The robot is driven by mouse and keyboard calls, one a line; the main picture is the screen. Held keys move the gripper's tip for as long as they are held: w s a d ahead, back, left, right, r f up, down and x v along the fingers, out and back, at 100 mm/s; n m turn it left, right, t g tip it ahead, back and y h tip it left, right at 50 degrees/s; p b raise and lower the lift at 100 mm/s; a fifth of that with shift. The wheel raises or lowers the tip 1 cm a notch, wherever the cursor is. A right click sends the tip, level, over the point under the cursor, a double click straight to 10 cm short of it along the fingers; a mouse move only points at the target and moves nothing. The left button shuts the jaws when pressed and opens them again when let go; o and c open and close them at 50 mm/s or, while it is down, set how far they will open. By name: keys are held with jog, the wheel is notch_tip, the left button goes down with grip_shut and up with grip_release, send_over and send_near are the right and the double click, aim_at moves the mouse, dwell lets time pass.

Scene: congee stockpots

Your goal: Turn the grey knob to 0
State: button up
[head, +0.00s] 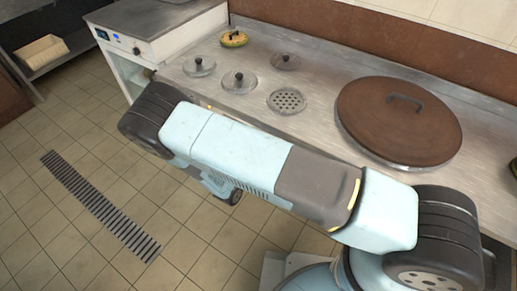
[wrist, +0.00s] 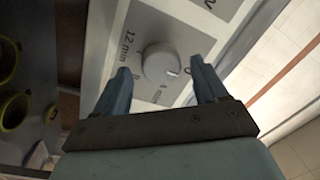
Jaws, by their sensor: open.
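The round grey knob (wrist: 160,65) sits on a light panel with a grey label plate in the wrist view. Printed marks surround it, including "12 min" to its upper left. I cannot tell which mark the knob points at. My gripper (wrist: 161,67) is open, with one finger left of the knob and one right of it. Gaps show between the knob and both fingers, and the gripper holds nothing. In the head view my arm crosses the picture, and my gripper and the grey knob cannot be made out.
A white cabinet (head: 165,40) with a small control panel stands at the upper left in the head view. The steel counter (head: 300,65) carries a large brown lid (head: 398,120), a perforated disc (head: 286,101) and several small lids. A drain grate (head: 100,205) crosses the open tiled floor.

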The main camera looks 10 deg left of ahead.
jog(key=v, duration=1.3)
jog(key=shift+f, duration=0.15)
jog(key=w+d+r+m+g+h, duration=0.2)
jog(key=w+d+r+m+g, duration=0.25)
jog(key=r+m, duration=0.4)
jog(key=w+d+r+m+g+h, duration=0.25)
jog(key=d+r+m+g, duration=0.2)
jog(key=r+m, duration=0.35)
jog(key=w+d+r+m+g+h, duration=0.1)
jog(key=w+d+r+m+g, duration=0.4)
jog(key=r, duration=0.4)
jog(key=s+d+r+m+g+y, duration=0.1)
jog(key=s+d+r+m+y, duration=0.25)
jog(key=d+r+m, duration=0.65)
jog(key=s+d+r+m+g+y, duration=0.2)
jog(key=s+d+r+m+y, duration=0.15)
jog(key=d+r+m, duration=0.6)
jog(key=s+d+r+m+t+y, duration=0.5)
jog(key=s+r+m, duration=0.5)
jog(key=m, duration=0.5)
jog(key=shift+d+m, duration=0.4)
jog(key=shift+d, duration=0.15)
